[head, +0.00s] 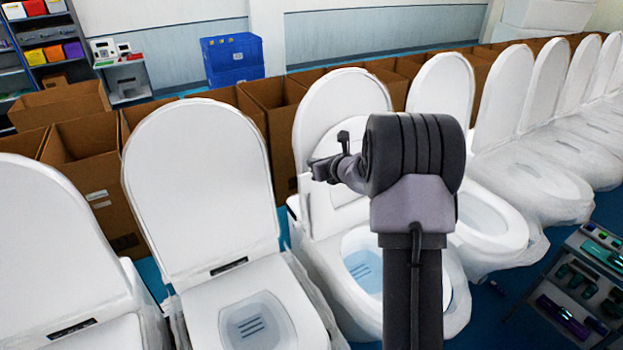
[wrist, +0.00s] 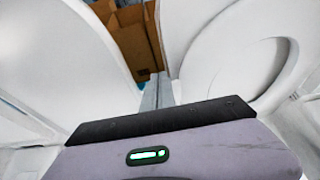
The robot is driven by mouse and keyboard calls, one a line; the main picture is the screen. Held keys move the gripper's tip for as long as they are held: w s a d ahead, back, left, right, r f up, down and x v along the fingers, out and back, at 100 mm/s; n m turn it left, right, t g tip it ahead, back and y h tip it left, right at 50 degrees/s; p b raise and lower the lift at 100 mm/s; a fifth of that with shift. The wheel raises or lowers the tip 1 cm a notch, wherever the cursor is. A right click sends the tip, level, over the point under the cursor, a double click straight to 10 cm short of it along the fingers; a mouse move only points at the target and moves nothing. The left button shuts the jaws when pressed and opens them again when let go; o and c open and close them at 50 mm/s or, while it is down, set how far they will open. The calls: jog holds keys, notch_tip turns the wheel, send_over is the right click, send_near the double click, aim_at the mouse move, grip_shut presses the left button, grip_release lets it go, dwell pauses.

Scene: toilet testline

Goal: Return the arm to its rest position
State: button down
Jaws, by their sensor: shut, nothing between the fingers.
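My arm rises in the middle of the head view, with its dark elbow in front of a toilet (head: 345,110) whose lid stands up. My gripper (head: 318,170) points left from behind the elbow, in front of that raised lid. In the wrist view my gripper (wrist: 157,92) shows as two grey fingers close together, shut with nothing between them. They point at the gap between two raised white lids, a left one (wrist: 60,50) and a right one (wrist: 235,60). Part of the wrist is hidden behind the elbow in the head view.
A row of toilets with raised lids runs across, including one left of the arm (head: 205,190) and several to the right. Open cardboard boxes (head: 90,150) line up behind them. A blue crate (head: 232,58) stands at the back. A tool cart (head: 580,285) is at lower right.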

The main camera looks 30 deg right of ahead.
jog(key=s+a+f+n+g+y+b, duration=0.1)
jog(key=s+a+f+n+y+b, duration=0.1)
jog(key=s+a+n+b, duration=0.6)
jog(key=s+a+f+n+g+y+b, duration=0.1)
jog(key=s+a+n+g+y+b, duration=0.25)
jog(key=a, duration=0.65)
jog(key=s+a+f+n+t+b, duration=0.1)
jog(key=s+a+f+n+b, duration=0.1)
jog(key=s+a+n+b, duration=0.55)
jog(key=s+a+f+n+g+h+b, duration=0.2)
jog(key=s+f+n+b, duration=0.4)
jog(key=s+f, duration=0.3)
jog(key=s+a+f+n+g+h+b, duration=0.1)
jog(key=s+f+n+b, duration=0.5)
jog(key=s, duration=0.8)
notch_tip(320, 180, down, 4)
jog(key=a+b, duration=0.1)
jog(key=b, duration=0.2)
jog(key=shift+a+n+g+h, duration=0.3)
jog(key=shift+g+h, duration=0.05)
jog(key=shift+s, duration=0.1)
jog(key=shift+d, duration=0.1)
